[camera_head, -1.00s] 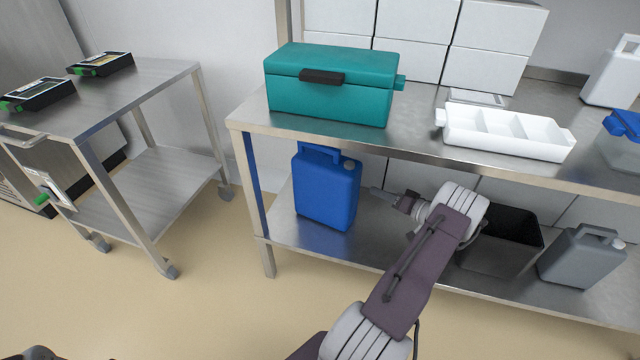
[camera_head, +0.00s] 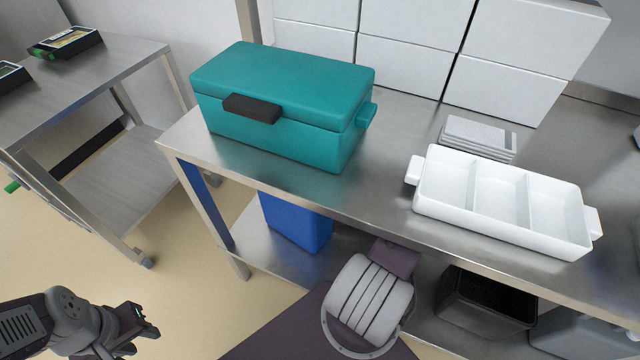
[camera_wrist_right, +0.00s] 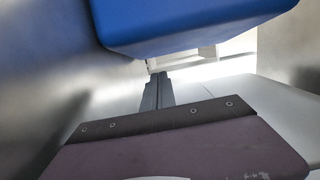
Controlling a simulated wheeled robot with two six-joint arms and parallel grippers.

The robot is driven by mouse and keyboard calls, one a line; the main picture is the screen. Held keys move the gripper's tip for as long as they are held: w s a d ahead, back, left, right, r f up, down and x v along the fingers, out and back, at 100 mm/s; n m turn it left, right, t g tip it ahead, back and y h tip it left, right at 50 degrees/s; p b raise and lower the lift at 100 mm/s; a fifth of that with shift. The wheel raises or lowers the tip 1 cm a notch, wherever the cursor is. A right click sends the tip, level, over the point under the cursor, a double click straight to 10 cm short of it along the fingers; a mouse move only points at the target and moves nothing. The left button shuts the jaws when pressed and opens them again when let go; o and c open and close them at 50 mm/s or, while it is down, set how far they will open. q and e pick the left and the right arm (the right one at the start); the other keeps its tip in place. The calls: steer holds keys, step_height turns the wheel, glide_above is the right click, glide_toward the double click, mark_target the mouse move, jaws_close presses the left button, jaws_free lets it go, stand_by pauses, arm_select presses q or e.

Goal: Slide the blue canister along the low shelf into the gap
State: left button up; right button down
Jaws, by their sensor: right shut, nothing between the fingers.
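The blue canister (camera_head: 297,222) stands on the low shelf (camera_head: 262,252) near its left end. The worktop hides its top in the head view. In the right wrist view the canister (camera_wrist_right: 190,22) fills the top, close to my right gripper (camera_wrist_right: 158,78). That gripper is shut with nothing between its fingers; I cannot tell whether it touches the canister. In the head view the worktop hides it. My left gripper (camera_head: 140,322) is at the lower left, away from the shelf; its jaw opening is unclear. I cannot make out the gap.
Above the shelf, the worktop (camera_head: 385,195) carries a teal box (camera_head: 275,100) and a white three-part tray (camera_head: 500,205). A black bin (camera_head: 487,300) and a grey canister (camera_head: 580,335) stand farther right on the low shelf. A metal cart (camera_head: 100,90) stands left.

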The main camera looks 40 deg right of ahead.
steer(key=shift+w+a, duration=0.25)
steer(key=shift+a, duration=0.05)
steer(key=b+x, duration=0.2)
steer(key=x, duration=0.6)
steer(key=shift+w+a+f+b, duration=0.1)
steer(key=shift+w+a+b, duration=0.05)
steer(key=shift+b, duration=0.25)
steer(key=shift+w+a, duration=0.3)
steer(key=shift+w, duration=0.1)
